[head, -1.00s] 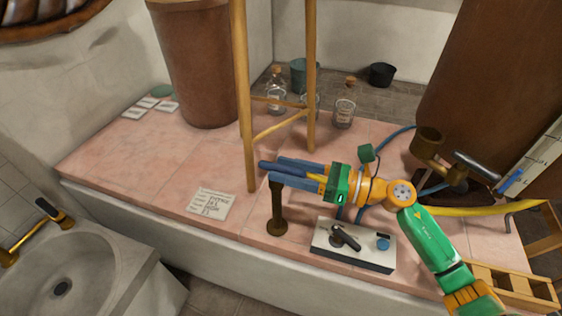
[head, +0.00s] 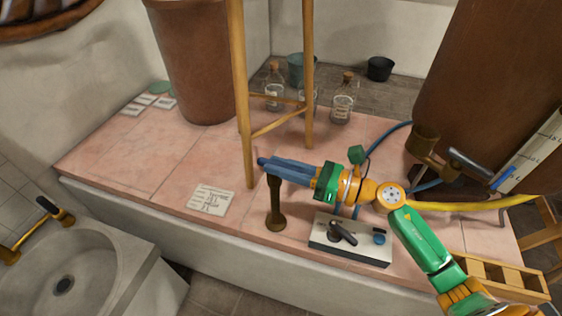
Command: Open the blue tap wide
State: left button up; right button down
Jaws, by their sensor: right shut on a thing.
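The blue tap (head: 275,208) is a dark bronze post standing upright near the front edge of the pink tiled counter. Its blue handle at the top is mostly hidden by my fingers. My right gripper (head: 282,168) comes in from the right, with long blue fingers at the top of the post. It is shut on the tap's handle, with the fingers lying nearly level and pointing left. How far the handle is turned cannot be told. My left gripper is not in view.
A white box with a dark lever (head: 349,240) sits close under my right gripper. A wooden stand (head: 242,110) rises just behind the tap. A paper note (head: 212,200) lies left of it. A big brown vessel (head: 490,80) stands at right, several bottles behind.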

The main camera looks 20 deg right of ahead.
jog(key=m+t+h+p, duration=0.2)
jog(key=h+p, duration=0.1)
jog(key=m+t+h+p, duration=0.1)
jog(key=m+t+p, duration=0.1)
jog(key=shift+s+a+r+h, duration=0.25)
jog(key=shift+r+h, duration=0.05)
jog(key=shift+r, duration=0.05)
jog(key=shift+f+m+t+h+p, duration=0.2)
jog(key=shift+m+t+h+p, duration=0.55)
jog(key=shift+h, duration=0.25)
jog(key=m+t+h, duration=0.1)
jog(key=m+h, duration=0.1)
jog(key=shift+a+f+h+p, duration=0.1)
jog(key=shift+h+p, duration=0.2)
jog(key=shift+p, duration=0.1)
jog(key=m+h, duration=0.1)
jog(key=h, duration=0.1)
jog(key=shift+s+a+m+h, duration=0.1)
jog(key=shift+a+m+h, duration=0.1)
jog(key=shift+m+h, duration=0.2)
jog(key=shift+a+m+h+b, duration=0.1)
jog(key=shift+m+h+b, duration=0.15)
jog(key=shift+m+h, duration=0.85)
jog(key=shift+a+m+h+b, duration=0.15)
jog(key=shift+m+h, duration=0.4)
jog(key=shift+h, duration=1.35)
jog(key=c, duration=0.8)
grip_release()
jog(key=shift+f, duration=0.1)
jog(key=shift+o, duration=0.2)
